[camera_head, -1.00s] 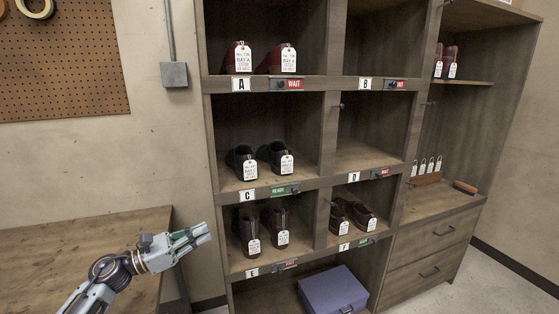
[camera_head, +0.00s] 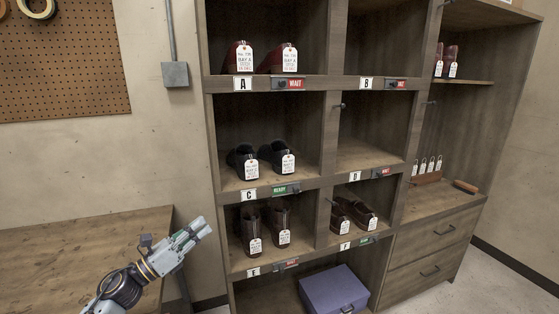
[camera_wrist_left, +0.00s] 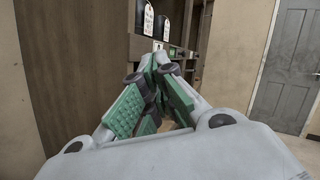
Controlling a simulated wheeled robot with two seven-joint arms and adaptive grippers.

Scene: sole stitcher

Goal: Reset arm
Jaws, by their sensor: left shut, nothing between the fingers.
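My left gripper (camera_head: 198,232) shows at the lower left of the head view, in front of the shelf unit and beside the wooden table. In the left wrist view its green-padded fingers (camera_wrist_left: 153,68) come together at the tips, with nothing between them. My right gripper is in neither view. The shelf unit (camera_head: 330,140) holds tagged shoes: red ones (camera_head: 238,58) in A, black ones (camera_head: 243,158) in C, brown boots (camera_head: 250,222) in E and brown shoes (camera_head: 361,213) in F. Compartments B and D look empty.
The wooden table (camera_head: 70,245) is bare where visible. A purple box (camera_head: 333,290) sits at the bottom of the shelf unit. Drawers (camera_head: 432,255) are shut at the right. A door (camera_wrist_left: 291,60) shows in the left wrist view.

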